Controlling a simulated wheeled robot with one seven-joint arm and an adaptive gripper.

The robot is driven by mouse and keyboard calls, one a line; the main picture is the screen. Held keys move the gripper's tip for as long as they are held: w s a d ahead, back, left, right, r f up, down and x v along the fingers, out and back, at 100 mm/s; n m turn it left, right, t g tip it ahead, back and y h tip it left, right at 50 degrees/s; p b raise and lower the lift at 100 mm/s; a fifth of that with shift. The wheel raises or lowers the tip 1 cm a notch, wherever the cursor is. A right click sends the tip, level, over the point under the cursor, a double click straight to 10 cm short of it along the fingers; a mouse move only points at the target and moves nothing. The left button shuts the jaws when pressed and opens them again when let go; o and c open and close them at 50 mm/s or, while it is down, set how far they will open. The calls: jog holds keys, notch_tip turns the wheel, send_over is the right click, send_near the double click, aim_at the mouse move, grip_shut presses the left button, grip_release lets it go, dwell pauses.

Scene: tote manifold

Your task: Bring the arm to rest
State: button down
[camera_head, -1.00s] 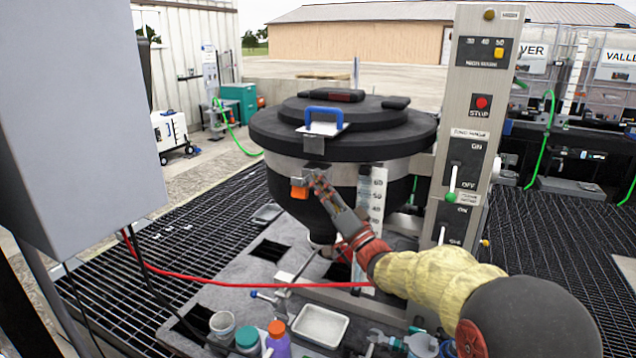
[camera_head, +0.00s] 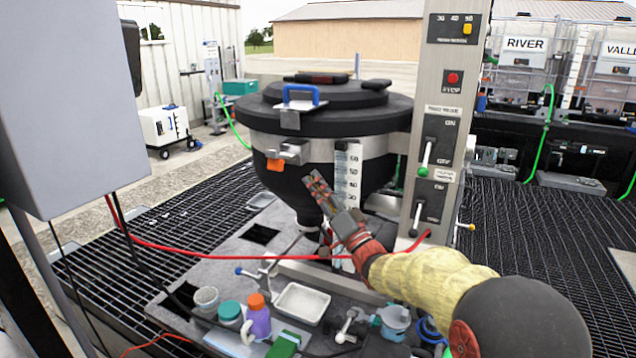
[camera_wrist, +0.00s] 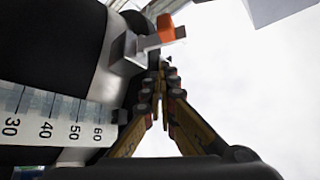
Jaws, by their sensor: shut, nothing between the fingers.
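My gripper (camera_head: 315,182) is shut and empty in the head view, in front of the lower black cone of the lidded vessel (camera_head: 330,122). My arm in its yellow sleeve reaches in from the lower right. In the wrist view my gripper's fingers (camera_wrist: 162,75) meet at their tips, close to the metal latch with an orange tab (camera_wrist: 167,28). The same latch (camera_head: 276,163) sits on the vessel's steel band in the head view, up and left of the fingertips. I cannot tell the exact gap between them.
The steel control column (camera_head: 440,130) with switches stands right of the vessel. A white tray (camera_head: 302,303), a purple bottle (camera_head: 257,318) and a green-lidded jar (camera_head: 230,312) stand on the grey bench below. A red hose (camera_head: 220,280) crosses behind my arm. A grey cabinet fills the left.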

jog(key=shift+f, duration=0.1)
dwell(0.3)
jog(key=w+d+f+g+h, duration=0.1)
jog(key=d+f+h, duration=0.15)
jog(key=f, duration=0.35)
jog(key=w+d+f+g+h, duration=0.1)
jog(key=w+f+h, duration=0.1)
jog(key=f+h, duration=0.3)
jog(key=w+d+f+h, duration=0.1)
jog(key=d+f+h, duration=0.1)
jog(key=f, duration=0.5)
jog(key=s+d+f+g+h, duration=0.4)
jog(key=s+d+f, duration=0.2)
jog(key=s+d, duration=0.2)
jog(key=s+d+r+n+g+h+p, duration=0.1)
jog(key=s+d+g, duration=0.25)
jog(key=s, duration=0.75)
jog(key=s+d+r+g+h+p, duration=0.15)
jog(key=s+d, duration=0.25)
jog(key=s, duration=0.6)
jog(key=s+d+r+n+g+p, duration=0.1)
jog(key=s+d+g, duration=0.25)
jog(key=s, duration=0.75)
jog(key=s+d+r+m+t+p, duration=0.1)
jog(key=s+d+r+t+p, duration=0.1)
jog(key=s+r, duration=0.6)
jog(key=shift+s+d+r+t, duration=0.25)
jog(key=shift+s+d+t, duration=0.1)
jog(key=shift+s, duration=0.35)
